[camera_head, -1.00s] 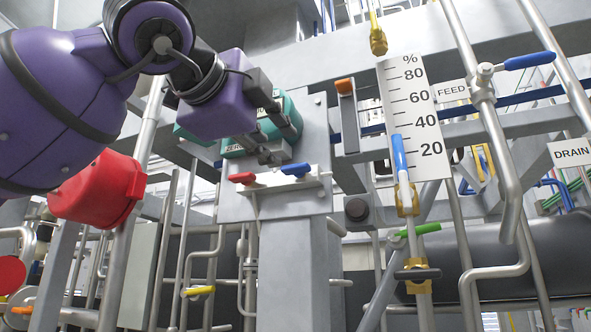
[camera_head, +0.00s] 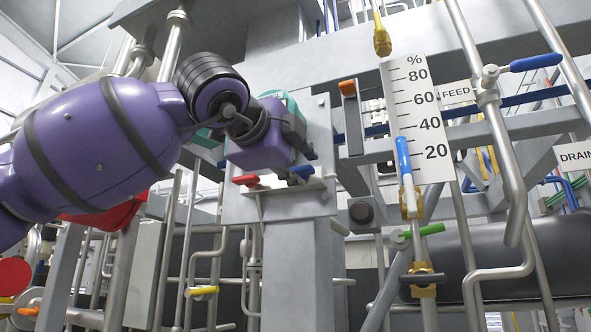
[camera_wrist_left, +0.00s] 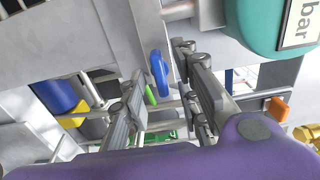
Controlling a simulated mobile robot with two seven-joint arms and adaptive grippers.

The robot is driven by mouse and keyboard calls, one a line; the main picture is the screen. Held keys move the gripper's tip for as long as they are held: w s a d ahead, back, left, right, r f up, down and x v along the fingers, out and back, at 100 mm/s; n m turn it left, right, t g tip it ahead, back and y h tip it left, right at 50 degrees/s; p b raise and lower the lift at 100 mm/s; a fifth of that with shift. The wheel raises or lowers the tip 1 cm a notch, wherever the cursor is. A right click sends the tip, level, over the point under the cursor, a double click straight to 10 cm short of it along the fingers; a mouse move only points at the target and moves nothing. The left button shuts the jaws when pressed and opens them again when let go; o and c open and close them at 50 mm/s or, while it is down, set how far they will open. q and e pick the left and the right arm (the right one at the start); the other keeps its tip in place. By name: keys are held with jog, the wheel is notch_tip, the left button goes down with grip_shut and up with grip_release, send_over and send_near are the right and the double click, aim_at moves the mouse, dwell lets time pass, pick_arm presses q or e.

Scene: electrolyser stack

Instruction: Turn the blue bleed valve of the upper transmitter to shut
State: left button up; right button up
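The blue bleed valve (camera_head: 303,170) sits at the right end of a small manifold below the teal transmitter (camera_head: 294,103). The left gripper (camera_head: 302,152) is just above the blue handle and partly overlaps it in the head view; it also covers much of the transmitter. In the left wrist view the fingers (camera_wrist_left: 163,80) are open. The blue handle (camera_wrist_left: 160,74) shows upright in the gap between them, near the tips, with no visible grip on it. Whether a finger touches it I cannot tell. The right gripper is not in view.
A red handle (camera_head: 246,180) is at the manifold's left end. A grey post plate (camera_head: 318,130) stands behind. A red housing (camera_head: 105,215) is below my left arm.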

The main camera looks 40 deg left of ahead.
pick_arm(q)
grip_shut()
jog(key=m, duration=0.4)
jog(key=shift+m, duration=0.3)
